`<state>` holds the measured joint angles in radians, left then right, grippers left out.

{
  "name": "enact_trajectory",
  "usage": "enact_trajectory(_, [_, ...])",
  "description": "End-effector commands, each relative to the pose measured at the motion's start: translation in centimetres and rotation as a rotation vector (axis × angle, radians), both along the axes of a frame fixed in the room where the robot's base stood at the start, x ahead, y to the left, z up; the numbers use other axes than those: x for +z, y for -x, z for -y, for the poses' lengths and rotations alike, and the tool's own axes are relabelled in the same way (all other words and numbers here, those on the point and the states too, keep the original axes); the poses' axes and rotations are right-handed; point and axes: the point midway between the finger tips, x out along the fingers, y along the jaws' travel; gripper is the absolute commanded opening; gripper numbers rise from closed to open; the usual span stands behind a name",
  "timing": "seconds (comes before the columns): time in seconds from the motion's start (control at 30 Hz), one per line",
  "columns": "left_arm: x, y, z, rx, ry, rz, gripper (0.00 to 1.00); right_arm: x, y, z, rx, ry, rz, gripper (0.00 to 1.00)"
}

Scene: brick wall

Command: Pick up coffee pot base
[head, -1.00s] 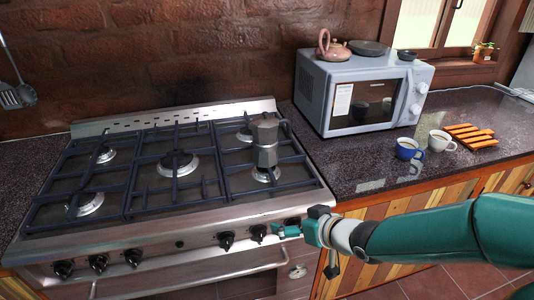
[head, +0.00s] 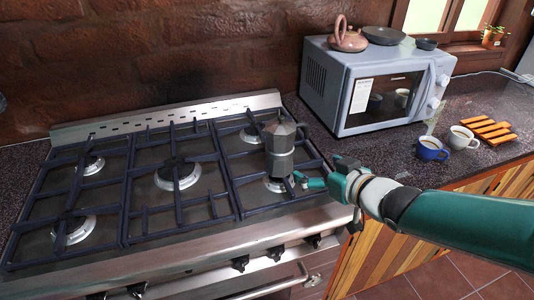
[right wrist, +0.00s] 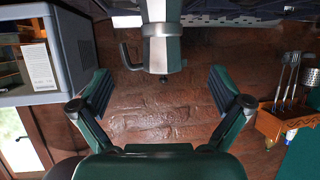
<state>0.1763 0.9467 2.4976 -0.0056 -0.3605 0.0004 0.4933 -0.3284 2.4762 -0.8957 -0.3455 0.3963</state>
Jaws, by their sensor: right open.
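The coffee pot (head: 280,150) is a grey metal moka pot standing upright on the front right burner of the stove (head: 150,215). Its base (head: 279,165) is the faceted lower part, below the waist. My right gripper (head: 304,181) is low at the pot's right side, close to the base; in the head view I cannot tell whether it touches. In the right wrist view, which is upside down, the gripper (right wrist: 162,90) is open, with its fingers apart and nothing held. The pot (right wrist: 162,45) shows there between and beyond the fingers, its dark handle to the left. My left gripper is not in view.
The stove's raised dark grates surround the pot. A microwave (head: 375,85) with a pink teapot (head: 347,38) on it stands behind right. A blue cup (head: 431,149), a white cup (head: 459,138) and an orange wooden rack (head: 488,130) are on the right counter.

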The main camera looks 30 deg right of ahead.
Motion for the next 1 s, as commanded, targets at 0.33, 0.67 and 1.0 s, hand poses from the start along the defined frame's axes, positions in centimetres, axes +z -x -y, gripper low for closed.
enact_trajectory(0.33, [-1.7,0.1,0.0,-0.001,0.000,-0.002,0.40,-2.2,-5.2,-0.5,0.025,-0.004,-0.003,1.00])
enact_trajectory(0.67, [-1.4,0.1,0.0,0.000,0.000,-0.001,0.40,-4.2,-10.7,-0.3,0.026,-0.001,-0.002,1.00])
enact_trajectory(1.0, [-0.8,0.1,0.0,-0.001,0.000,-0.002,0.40,-5.0,-12.7,-0.2,0.027,-0.002,-0.004,1.00])
